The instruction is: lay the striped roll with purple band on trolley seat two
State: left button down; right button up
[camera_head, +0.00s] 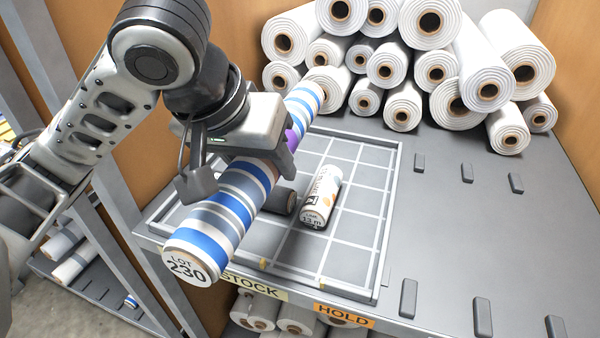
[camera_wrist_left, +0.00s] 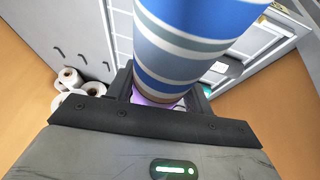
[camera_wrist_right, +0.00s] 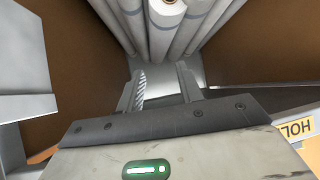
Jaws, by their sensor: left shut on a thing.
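The striped roll with purple band (camera_head: 237,205) is blue, white and grey, with a near end marked LOT 230. It is held tilted above the gridded tray, its near end toward the lower left. The purple band (camera_head: 291,140) shows beside my left gripper (camera_head: 240,175), which is shut around the roll. In the left wrist view the striped roll (camera_wrist_left: 195,40) fills the space between the fingers. My right gripper (camera_wrist_right: 164,88) is open and empty in the right wrist view and out of the head view. I cannot make out trolley seat two.
A gridded tray (camera_head: 350,262) marked STOCK holds a short printed roll (camera_head: 322,197). White rolls (camera_head: 385,65) are piled at the back. The dark surface at right has several small blocks (camera_head: 467,173) and free room. A lower rack (camera_head: 100,290) at left holds rolls.

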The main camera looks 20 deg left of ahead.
pick_arm(q)
jog(key=w+a+f, duration=0.1)
jog(key=w, duration=0.1)
jog(key=w+f, duration=0.1)
jog(key=w, duration=0.1)
jog(key=w+a+f, duration=0.1)
jog(key=w, duration=0.1)
jog(key=shift+w+a+f, duration=0.1)
jog(key=shift+w+a, duration=0.2)
jog(key=shift+w, duration=0.1)
send_over(278, 186)
jog(key=s, duration=0.1)
notch_tip(278, 186, down, 5)
jog(key=shift+d+r, duration=0.1)
jog(key=shift+w+f, duration=0.3)
jog(key=shift+f, duration=0.15)
jog(key=f, duration=0.3)
jog(key=shift+w+a+f, duration=0.25)
jog(key=shift+w+f, duration=0.05)
jog(key=shift+f, duration=0.05)
pick_arm(e)
jog(key=shift+s+a, duration=0.1)
jog(key=shift+s, duration=0.15)
pick_arm(q)
jog(key=shift+f, duration=0.25)
